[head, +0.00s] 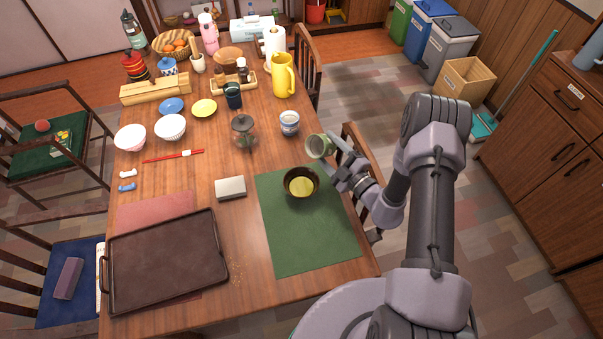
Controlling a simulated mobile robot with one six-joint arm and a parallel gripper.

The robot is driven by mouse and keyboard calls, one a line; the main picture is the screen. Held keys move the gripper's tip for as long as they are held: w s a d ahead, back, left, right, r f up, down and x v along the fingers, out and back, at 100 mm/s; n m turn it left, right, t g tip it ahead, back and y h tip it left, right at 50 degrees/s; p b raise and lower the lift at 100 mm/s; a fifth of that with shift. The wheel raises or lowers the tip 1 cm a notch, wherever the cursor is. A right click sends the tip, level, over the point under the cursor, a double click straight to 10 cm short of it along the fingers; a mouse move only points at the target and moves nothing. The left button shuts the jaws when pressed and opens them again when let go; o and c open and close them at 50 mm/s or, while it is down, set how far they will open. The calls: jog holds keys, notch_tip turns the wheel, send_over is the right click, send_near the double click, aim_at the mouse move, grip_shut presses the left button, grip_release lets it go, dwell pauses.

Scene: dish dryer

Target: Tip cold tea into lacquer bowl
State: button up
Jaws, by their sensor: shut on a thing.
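The dark lacquer bowl (289,190) stands on the green mat (314,245) near its back edge. A yellow-green pool of liquid shows in the bowl. My gripper (336,160) is shut on a pale green teacup (318,147) and holds it just behind and to the right of the bowl. The cup is tipped over, its mouth turned to the left and toward the camera. No stream of tea between cup and bowl can be made out. Parts of the cup's far side are hidden by my gripper.
A glass jar (244,132), a blue-white cup (289,123) and a yellow pitcher (283,75) stand farther back. A chair (359,150) is close by my wrist.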

jog(key=shift+m, duration=0.8)
notch_tip(320, 180, down, 4)
jog(key=b, duration=0.4)
jog(key=shift+w+d+f+m+g+p, duration=0.15)
jog(key=shift+w+d+m, duration=0.4)
jog(key=shift+m, duration=0.95)
jog(key=shift+w+d+f+m+g+p, duration=0.15)
jog(key=shift+w+d+m, duration=0.4)
jog(key=shift+m, duration=0.95)
jog(key=shift+w+d+m+g+p, duration=0.3)
jog(key=shift+d+m, duration=0.45)
jog(key=shift+m, duration=0.75)
